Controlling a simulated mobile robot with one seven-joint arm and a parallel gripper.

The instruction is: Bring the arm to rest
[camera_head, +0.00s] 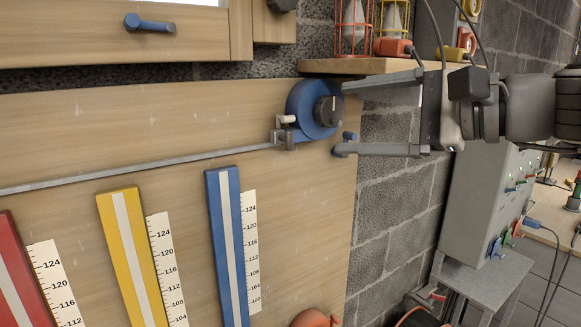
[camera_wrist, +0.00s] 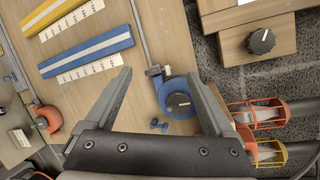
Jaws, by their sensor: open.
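My gripper (camera_head: 338,118) is open and empty, its two grey fingers spread apart. In the head view it reaches in from the right, with its fingertips near the right edge of the wooden board (camera_head: 150,120). In the wrist view the gripper (camera_wrist: 167,78) shows its fingers on either side of a blue round reel (camera_wrist: 170,88) with a dark knob. The reel (camera_head: 303,109) also shows in the head view, just left of the fingertips. I cannot tell whether a finger touches it. A grey rail (camera_head: 130,168) runs left from the reel.
Blue (camera_head: 218,215), yellow (camera_head: 120,225) and red (camera_head: 12,262) bars with number scales are on the board. Caged lamps (camera_head: 353,27) stand on a wooden shelf (camera_head: 365,66) above my gripper. A grey box (camera_head: 487,185) with coloured plugs is at right. A wooden cabinet (camera_head: 60,42) is above the board.

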